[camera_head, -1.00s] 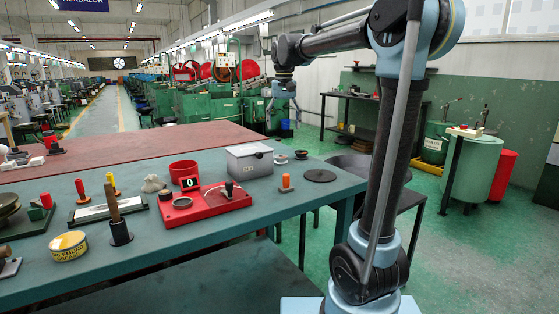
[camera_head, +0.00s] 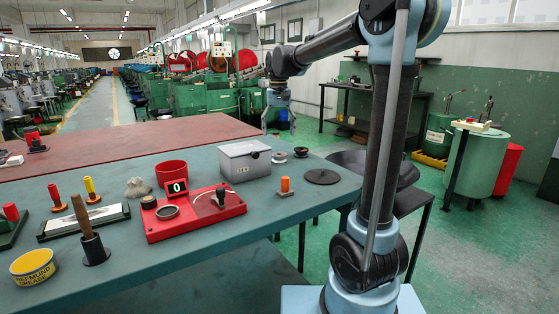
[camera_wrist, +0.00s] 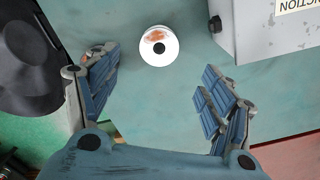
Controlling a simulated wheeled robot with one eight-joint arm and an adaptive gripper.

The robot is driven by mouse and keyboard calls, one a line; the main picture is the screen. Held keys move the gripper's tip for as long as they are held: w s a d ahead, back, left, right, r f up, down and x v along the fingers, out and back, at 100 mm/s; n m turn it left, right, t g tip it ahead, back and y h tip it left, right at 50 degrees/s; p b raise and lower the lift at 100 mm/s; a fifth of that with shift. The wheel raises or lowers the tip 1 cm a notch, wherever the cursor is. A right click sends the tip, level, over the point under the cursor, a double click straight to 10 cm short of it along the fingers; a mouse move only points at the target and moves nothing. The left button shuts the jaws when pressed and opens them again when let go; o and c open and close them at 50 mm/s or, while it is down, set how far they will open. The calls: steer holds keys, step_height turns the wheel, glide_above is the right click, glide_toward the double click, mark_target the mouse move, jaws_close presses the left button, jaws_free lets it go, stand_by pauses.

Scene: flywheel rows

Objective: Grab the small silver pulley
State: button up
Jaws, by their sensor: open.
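The small silver pulley (camera_wrist: 159,46) is a pale round disc with a dark centre hole and a rusty patch. It lies on the teal table, at the top middle of the wrist view. My gripper (camera_wrist: 160,88) is open and empty, its blue-grey fingers spread wide on either side below the pulley in the picture, not touching it. In the head view my gripper (camera_head: 279,118) hangs at the table's far side, behind two small round parts, a left one (camera_head: 279,157) and a right one (camera_head: 300,151).
A grey box (camera_head: 245,160) stands close beside the pulley; its side also shows in the wrist view (camera_wrist: 268,30). A dark round object (camera_wrist: 30,50) fills the wrist view's upper left. An orange-topped peg (camera_head: 285,186), black disc (camera_head: 322,177) and red fixture (camera_head: 195,212) are nearer.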

glide_above(279, 153)
steer(key=s, duration=0.1)
step_height(279, 153, down, 5)
steer(key=shift+s+r, duration=0.1)
steer(key=shift+s, duration=0.05)
steer(key=shift+f, duration=2.65)
steer(key=c, duration=1.2)
